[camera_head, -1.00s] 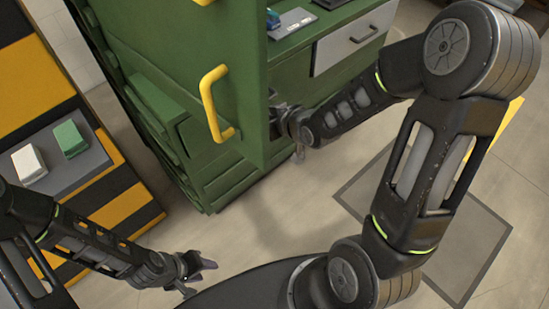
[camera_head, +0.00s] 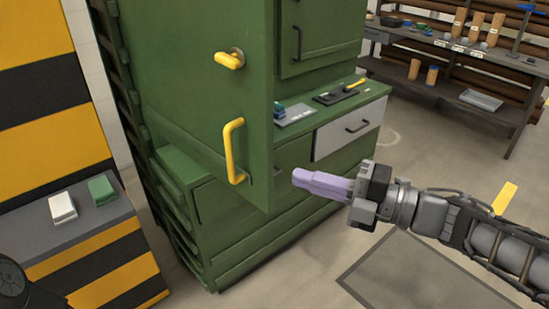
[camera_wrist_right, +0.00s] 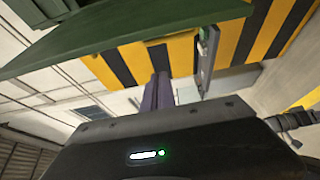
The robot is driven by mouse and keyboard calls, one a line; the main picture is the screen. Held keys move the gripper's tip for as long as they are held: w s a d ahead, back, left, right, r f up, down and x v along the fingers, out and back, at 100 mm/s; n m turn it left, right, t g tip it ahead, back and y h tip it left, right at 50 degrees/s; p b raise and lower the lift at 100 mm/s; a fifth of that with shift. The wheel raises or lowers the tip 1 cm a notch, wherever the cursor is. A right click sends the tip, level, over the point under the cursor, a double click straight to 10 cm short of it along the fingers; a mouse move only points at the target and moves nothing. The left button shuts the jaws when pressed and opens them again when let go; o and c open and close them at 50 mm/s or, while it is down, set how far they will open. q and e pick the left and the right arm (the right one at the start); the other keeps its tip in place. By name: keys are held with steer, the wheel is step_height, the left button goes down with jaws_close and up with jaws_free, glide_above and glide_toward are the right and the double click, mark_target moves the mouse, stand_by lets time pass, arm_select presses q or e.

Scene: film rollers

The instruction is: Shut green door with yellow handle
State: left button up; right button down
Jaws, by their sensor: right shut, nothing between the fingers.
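The green door (camera_head: 185,95) stands open on the green cabinet, jutting toward me. Its yellow bar handle (camera_head: 230,152) is on the face turned to the left, and a yellow lever (camera_head: 230,59) sits above it. My right gripper (camera_head: 298,178) has its purple fingers together and empty. In the picture it is just right of the door's free edge; I cannot tell whether it touches. In the right wrist view, the purple fingers (camera_wrist_right: 156,92) point up below a green panel (camera_wrist_right: 120,32), likely the door. My left gripper is out of view.
The cabinet's worktop holds a grey tray (camera_head: 295,115) and a black tray (camera_head: 340,94) above a grey drawer (camera_head: 347,130). A striped stand (camera_head: 95,262) with white and green blocks is at left. Shelves (camera_head: 450,50) stand at back right. The floor at right is open.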

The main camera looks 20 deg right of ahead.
mark_target(273, 155)
steer(key=shift+w, duration=0.1)
steer(key=p+x, duration=0.1)
steer(key=x, duration=0.9)
steer(key=w+d, duration=0.1)
steer(key=w+d+p, duration=0.1)
steer(key=d, duration=0.1)
steer(key=shift+d+p, duration=0.2)
steer(key=shift+p, duration=0.1)
steer(key=shift+d, duration=0.15)
